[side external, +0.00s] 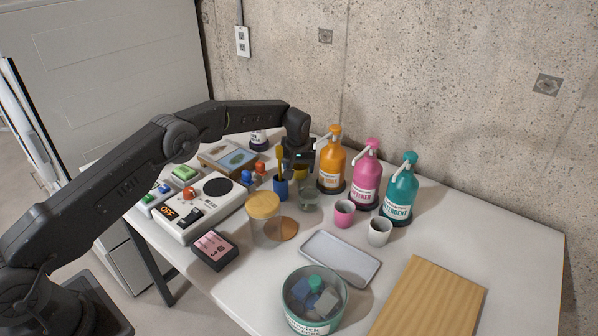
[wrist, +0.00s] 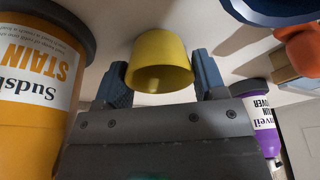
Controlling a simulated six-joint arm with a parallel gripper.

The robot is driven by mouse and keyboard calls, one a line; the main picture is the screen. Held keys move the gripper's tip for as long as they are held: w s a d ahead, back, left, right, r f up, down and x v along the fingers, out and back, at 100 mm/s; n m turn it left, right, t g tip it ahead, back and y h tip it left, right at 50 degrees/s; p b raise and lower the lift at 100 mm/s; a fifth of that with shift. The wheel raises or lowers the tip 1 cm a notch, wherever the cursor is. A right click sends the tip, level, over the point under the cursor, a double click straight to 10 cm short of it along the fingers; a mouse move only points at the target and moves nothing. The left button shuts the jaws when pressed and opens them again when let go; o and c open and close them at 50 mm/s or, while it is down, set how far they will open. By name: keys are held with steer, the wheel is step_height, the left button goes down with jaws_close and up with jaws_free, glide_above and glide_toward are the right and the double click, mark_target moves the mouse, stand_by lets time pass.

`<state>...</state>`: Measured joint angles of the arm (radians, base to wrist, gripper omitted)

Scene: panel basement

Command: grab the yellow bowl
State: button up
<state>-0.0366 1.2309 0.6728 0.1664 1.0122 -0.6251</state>
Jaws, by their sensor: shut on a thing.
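The yellow bowl (wrist: 160,62) is small and cup-like. In the wrist view it sits between the two fingers of my gripper (wrist: 160,80), which is shut on it. I cannot tell whether the bowl touches the table.
An orange bottle (side external: 331,165) stands close to the right of my gripper. Pink (side external: 367,178) and teal (side external: 398,190) bottles stand further right. A wooden board (side external: 430,300) lies front right.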

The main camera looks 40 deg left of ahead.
steer(key=shift+c, duration=0.6)
steer(key=shift+r, duration=0.1)
